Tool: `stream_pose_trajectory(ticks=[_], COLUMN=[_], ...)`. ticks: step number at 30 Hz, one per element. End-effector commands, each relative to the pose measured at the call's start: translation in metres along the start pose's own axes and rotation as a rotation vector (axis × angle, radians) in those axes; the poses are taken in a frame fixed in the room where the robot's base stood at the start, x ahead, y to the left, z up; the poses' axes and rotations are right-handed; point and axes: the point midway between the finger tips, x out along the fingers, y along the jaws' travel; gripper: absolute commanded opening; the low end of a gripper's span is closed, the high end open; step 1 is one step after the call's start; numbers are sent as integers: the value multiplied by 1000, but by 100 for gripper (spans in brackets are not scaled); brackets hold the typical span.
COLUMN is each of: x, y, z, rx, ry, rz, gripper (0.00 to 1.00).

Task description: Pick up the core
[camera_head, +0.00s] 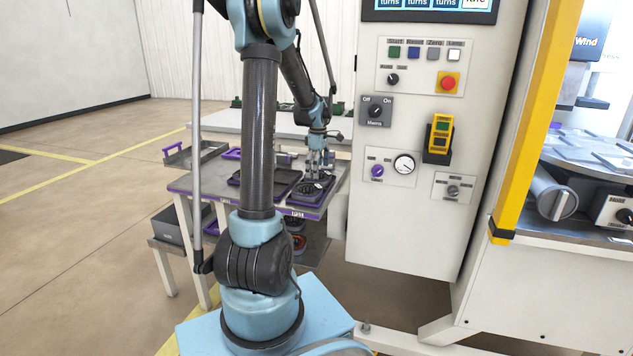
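A dark round piece that looks like the core (308,188) sits in a purple-edged tray (307,204) at the right end of the grey table (185,184). My gripper (317,176) points down just above the tray, close over the back of this piece. The view is too small to tell whether the fingers touch the piece or how far apart they are. My own arm column stands in front and hides the middle of the table.
The control cabinet (405,225) stands right of the tray. A grey bin (180,226) sits on a low stand at left. A yellow-framed machine (530,130) is at far right. Floor at left is open.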

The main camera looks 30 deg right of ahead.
Motion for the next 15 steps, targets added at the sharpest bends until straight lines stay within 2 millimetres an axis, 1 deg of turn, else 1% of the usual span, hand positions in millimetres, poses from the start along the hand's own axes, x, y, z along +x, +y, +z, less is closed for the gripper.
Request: stream_pose_trajectory(ticks=[3, 5, 13, 14, 15], x=[12, 15, 17, 17, 16], y=[0, 0, 0, 0, 0], z=[0, 0, 0, 0, 0], rx=[0, 0, 0, 0, 0], ry=[0, 0, 0, 0, 0], rz=[0, 0, 0, 0, 0], gripper=[100, 100, 100, 93, 84])
